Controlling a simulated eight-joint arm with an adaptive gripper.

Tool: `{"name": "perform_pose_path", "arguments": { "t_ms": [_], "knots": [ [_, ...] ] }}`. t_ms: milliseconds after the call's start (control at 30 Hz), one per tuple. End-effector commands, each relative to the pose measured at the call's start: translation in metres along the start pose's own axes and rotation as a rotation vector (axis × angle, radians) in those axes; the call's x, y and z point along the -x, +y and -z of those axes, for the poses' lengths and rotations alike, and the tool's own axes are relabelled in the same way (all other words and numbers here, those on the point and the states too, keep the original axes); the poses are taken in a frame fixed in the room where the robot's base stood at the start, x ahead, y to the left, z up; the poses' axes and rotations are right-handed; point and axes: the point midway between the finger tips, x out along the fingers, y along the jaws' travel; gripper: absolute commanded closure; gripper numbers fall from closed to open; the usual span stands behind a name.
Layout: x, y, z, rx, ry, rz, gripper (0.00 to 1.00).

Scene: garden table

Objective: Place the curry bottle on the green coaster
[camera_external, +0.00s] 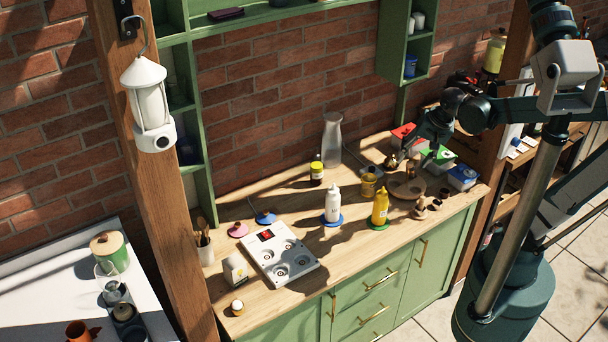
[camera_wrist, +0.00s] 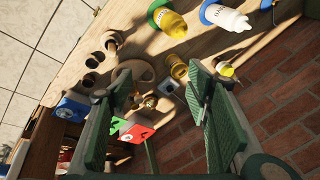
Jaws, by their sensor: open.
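A yellow squeeze bottle (camera_external: 380,207), which looks like the curry bottle, stands upright on the green coaster (camera_external: 376,227) near the front edge of the counter. Its label is not readable. In the wrist view, the yellow bottle (camera_wrist: 173,25) and part of the green coaster (camera_wrist: 154,8) show at the top. My gripper (camera_external: 422,142) is above the right back of the counter, to the right of and apart from the bottle. In the wrist view, the fingers of my gripper (camera_wrist: 160,92) are spread wide with nothing held between them.
A white bottle (camera_external: 332,206) stands on a blue coaster (camera_external: 332,223), left of the yellow bottle. A small yellow-capped jar (camera_external: 317,172), a yellow can (camera_external: 369,184), a glass carafe (camera_external: 332,140) and a round wooden board (camera_external: 408,188) stand around. A white hob (camera_external: 282,255) lies left.

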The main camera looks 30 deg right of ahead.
Motion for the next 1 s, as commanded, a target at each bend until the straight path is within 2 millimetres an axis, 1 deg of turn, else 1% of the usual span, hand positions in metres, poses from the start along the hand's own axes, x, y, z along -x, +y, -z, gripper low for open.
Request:
{"name": "perform_pose_path", "arguments": {
  "t_ms": [33, 200, 600, 800, 1000],
  "knots": [
    [0.005, 0.005, 0.000, 0.047, 0.013, 0.011, 0.51],
    [0.021, 0.017, 0.002, 0.226, 0.060, 0.042, 0.51],
    [0.051, 0.043, 0.004, 0.631, 0.192, 0.073, 0.51],
    [0.059, 0.051, 0.004, 0.758, 0.237, 0.070, 0.51],
    [0.061, 0.053, 0.004, 0.796, 0.251, 0.068, 0.51]
  ]
}}
